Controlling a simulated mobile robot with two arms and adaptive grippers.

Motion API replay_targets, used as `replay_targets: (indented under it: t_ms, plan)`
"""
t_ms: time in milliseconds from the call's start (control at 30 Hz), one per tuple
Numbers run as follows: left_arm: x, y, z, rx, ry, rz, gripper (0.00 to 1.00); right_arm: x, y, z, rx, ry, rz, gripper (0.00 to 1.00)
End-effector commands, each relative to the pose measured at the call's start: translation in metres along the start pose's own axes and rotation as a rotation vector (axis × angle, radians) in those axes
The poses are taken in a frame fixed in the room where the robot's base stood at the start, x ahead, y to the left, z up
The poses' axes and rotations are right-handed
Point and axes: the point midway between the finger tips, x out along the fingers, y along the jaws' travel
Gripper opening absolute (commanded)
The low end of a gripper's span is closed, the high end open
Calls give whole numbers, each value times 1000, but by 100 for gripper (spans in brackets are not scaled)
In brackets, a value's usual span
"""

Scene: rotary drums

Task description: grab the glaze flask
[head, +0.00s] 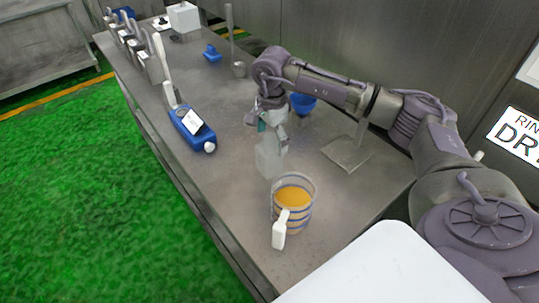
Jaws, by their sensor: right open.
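A clear, see-through flask (268,160), which I take to be the glaze flask, stands on the steel table in the middle of the view. A small teal part, perhaps its cap, shows at its top. My right gripper (272,126) points down at the top of this flask, with its fingers open around or just beside the teal part. I cannot tell whether they touch it. The gripper hides part of the flask's top. My left gripper is out of view.
A clear jug (293,213) of orange liquid with a white handle stands just in front. A blue device (192,130) lies to the left. Several upright items line the far left end.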

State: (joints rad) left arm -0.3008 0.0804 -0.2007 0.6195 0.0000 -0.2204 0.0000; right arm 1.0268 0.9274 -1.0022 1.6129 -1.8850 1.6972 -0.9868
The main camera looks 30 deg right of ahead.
Motion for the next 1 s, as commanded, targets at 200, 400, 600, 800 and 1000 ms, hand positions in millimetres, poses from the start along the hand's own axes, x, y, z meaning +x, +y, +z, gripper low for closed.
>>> replay_targets:
  t_ms: [200,400,600,800,1000]
  plan:
    - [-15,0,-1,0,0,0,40,20,-1,3,1,-1,5,96]
    - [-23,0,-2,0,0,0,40,48,-3,4,0,-2,2,96]
    - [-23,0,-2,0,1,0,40,54,-3,4,0,-1,-1,96]
    - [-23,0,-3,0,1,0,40,54,-3,4,0,-1,-1,79]
    - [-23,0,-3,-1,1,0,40,54,-3,4,0,-2,-1,46]
